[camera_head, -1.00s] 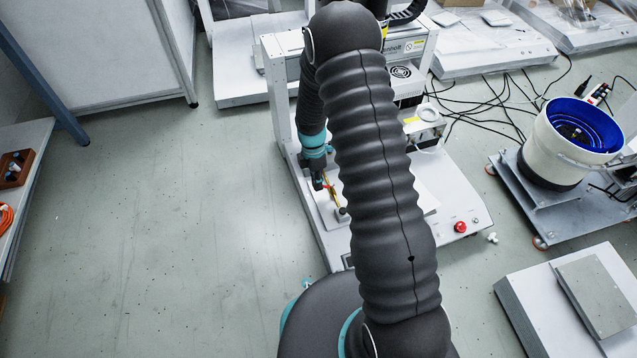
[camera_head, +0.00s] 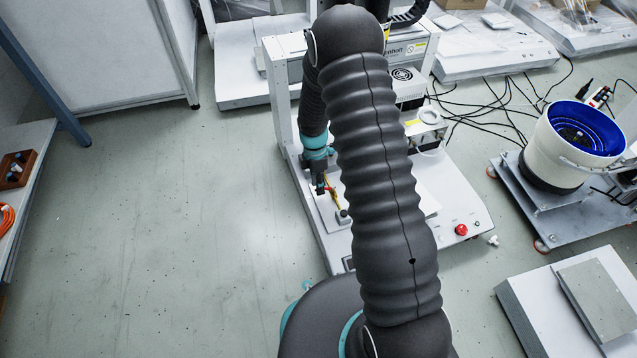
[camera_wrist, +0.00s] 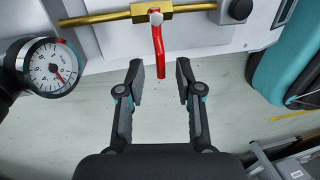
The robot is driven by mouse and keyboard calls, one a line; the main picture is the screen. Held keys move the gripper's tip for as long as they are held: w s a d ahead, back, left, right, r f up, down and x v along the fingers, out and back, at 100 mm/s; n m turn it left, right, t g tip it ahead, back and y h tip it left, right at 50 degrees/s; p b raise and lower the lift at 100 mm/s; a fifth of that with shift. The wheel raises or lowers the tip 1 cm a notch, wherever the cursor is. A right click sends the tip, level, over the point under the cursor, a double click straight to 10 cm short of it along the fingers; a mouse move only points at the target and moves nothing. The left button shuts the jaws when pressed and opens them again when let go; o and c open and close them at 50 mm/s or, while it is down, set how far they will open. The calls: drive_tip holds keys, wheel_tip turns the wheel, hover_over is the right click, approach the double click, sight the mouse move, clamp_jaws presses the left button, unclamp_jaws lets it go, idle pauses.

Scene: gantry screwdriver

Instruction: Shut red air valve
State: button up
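The red air valve handle (camera_wrist: 159,48) points down from a brass pipe (camera_wrist: 110,17) in the wrist view. Its free end reaches between the fingertips of my gripper (camera_wrist: 159,80), with a gap on both sides. The gripper is open. In the head view the red handle (camera_head: 331,189) shows small beside my gripper (camera_head: 320,187), at the left edge of the gantry machine. The fingertips are hard to make out there.
A round pressure gauge (camera_wrist: 50,67) stands left of the gripper in the wrist view. The white machine base (camera_head: 455,195) carries a red button (camera_head: 461,229). A blue-lined feeder bowl (camera_head: 580,135) stands to the right. The floor at left is clear.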

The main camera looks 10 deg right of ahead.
drive_tip(key=shift+r, duration=0.1)
wheel_tip(320, 180, up, 12)
drive_tip(key=w, duration=0.2)
drive_tip(key=shift+w+f, duration=0.15)
drive_tip(key=shift+f, duration=0.05)
drive_tip(key=shift+a, duration=0.1)
idle(0.4)
drive_tip(key=s+r+m+t+p, duration=0.3)
drive_tip(key=s+r+m, duration=0.6)
drive_tip(key=s+r, duration=0.5)
drive_tip(key=s+d+r+m+t+p, duration=0.1)
drive_tip(key=s+r+m+t+p, duration=0.3)
drive_tip(key=s+r+m, duration=0.6)
drive_tip(key=s+r, duration=0.4)
drive_tip(key=r, duration=0.8)
drive_tip(key=shift+s+d+t, duration=0.3)
drive_tip(key=shift+t, duration=0.1)
